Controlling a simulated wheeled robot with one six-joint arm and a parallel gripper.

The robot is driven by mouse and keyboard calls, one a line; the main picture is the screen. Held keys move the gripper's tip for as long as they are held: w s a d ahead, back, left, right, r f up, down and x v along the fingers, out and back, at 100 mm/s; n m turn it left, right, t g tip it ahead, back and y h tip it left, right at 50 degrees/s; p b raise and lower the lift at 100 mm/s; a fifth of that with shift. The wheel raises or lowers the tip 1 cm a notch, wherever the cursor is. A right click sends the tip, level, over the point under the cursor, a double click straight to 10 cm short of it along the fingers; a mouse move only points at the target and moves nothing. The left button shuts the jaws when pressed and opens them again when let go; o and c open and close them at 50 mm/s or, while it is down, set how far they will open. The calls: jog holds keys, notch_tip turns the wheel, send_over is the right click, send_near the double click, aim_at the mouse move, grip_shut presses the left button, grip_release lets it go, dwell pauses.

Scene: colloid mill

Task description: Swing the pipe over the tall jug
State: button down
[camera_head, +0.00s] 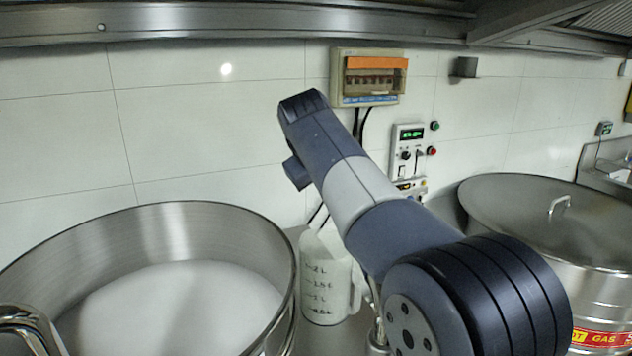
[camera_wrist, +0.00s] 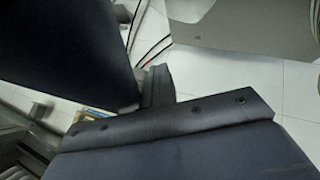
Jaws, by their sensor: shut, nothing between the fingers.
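A white jug (camera_head: 322,292) with litre marks stands between two large steel vessels in the head view; my arm hides part of its right side. A narrow shiny metal piece (camera_head: 377,325) shows just right of the jug, mostly hidden behind my arm; I cannot tell whether it is the pipe. My gripper (camera_head: 303,103) is at the upper end of my arm, shut and empty, high above the jug and in front of the wall. Large dark parts fill much of the wrist view; neither jug nor pipe can be made out there.
A wide steel pot (camera_head: 215,225) with white contents stands at left, a curved metal handle (camera_head: 25,322) by it. A lidded steel vessel (camera_head: 545,225) stands at right. A breaker box (camera_head: 368,77) and a control panel (camera_head: 408,150) with cables are on the tiled wall. A metal hood edge runs overhead.

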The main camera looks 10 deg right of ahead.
jog(key=v, duration=1)
jog(key=shift+s+r+b, duration=0.3)
jog(key=shift+b, duration=0.05)
jog(key=x, duration=0.6)
jog(key=shift+d, duration=0.2)
